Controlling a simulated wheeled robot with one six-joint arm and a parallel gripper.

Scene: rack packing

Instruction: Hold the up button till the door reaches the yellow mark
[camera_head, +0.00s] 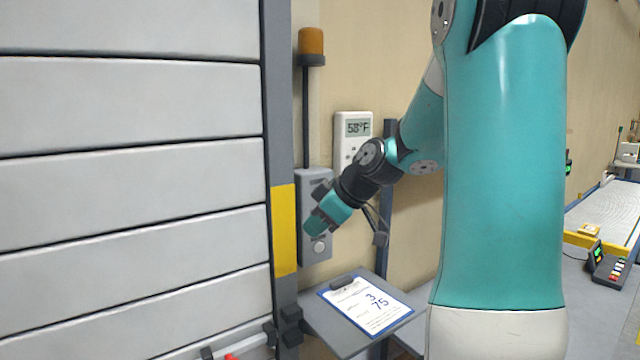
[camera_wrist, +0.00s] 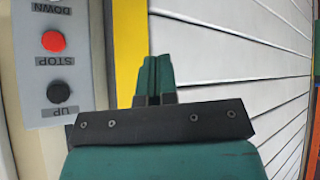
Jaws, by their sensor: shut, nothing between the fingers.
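The control box (camera_head: 316,255) is grey and hangs beside the door frame. In the wrist view it appears upside down, with a dark UP button (camera_wrist: 60,92), a red STOP button (camera_wrist: 53,41) and a DOWN label. My gripper (camera_head: 314,226) is shut and empty in front of the box, hiding part of it. In the wrist view, the fingertips (camera_wrist: 155,62) appear to the right of the UP button, over the door frame, not over the button. The yellow mark (camera_head: 284,230) is on the frame. The slatted door (camera_head: 130,180) spans past it, with its low edge bar (camera_head: 240,340) below the mark.
An unlit-looking amber beacon (camera_head: 311,42) stands above the box. A clipboard (camera_head: 365,305) lies on a small grey shelf (camera_head: 337,338) below my gripper. A conveyor (camera_head: 607,212) is far right.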

